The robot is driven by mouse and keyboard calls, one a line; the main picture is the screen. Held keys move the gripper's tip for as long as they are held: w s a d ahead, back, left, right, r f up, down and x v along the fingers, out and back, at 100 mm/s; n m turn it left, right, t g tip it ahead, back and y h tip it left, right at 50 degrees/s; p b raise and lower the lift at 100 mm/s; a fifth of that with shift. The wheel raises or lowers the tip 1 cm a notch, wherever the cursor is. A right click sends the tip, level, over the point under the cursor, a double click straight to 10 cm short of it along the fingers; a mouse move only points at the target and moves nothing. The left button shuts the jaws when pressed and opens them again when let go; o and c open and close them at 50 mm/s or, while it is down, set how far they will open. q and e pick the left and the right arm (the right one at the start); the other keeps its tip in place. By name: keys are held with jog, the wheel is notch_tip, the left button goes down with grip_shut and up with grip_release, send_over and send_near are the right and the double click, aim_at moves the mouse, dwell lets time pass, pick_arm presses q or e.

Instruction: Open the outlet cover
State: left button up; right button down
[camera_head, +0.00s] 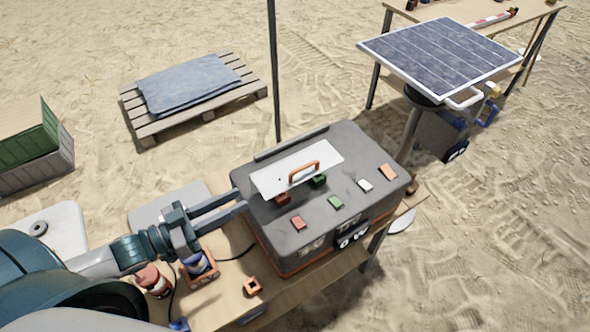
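A dark grey box (345,222) with orange trim stands on the wooden table. A pale flat panel with an orange handle (303,172) lies on its top; I cannot tell whether this panel is the outlet cover. My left gripper (241,200) comes in from the left, its two long fingers parallel with a gap between them. The fingertips are at the box's upper left side, left of the panel; I cannot tell whether they touch the box. Nothing shows between the fingers. My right gripper is not in view.
Small red, green, white and orange blocks lie on the box top. An orange-framed item (202,267), a red-and-white container (153,281) and a small orange piece (252,286) are on the table (295,293). A solar panel (440,58) stands at the upper right.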

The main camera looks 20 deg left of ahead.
aim_at(291, 173)
pick_arm(q)
jog(key=p+x, duration=0.4)
jog(key=x, duration=1.1)
jog(key=shift+w+d+r, duration=0.15)
jog(key=shift+p+x, duration=0.3)
jog(key=shift+x, duration=0.6)
grip_shut()
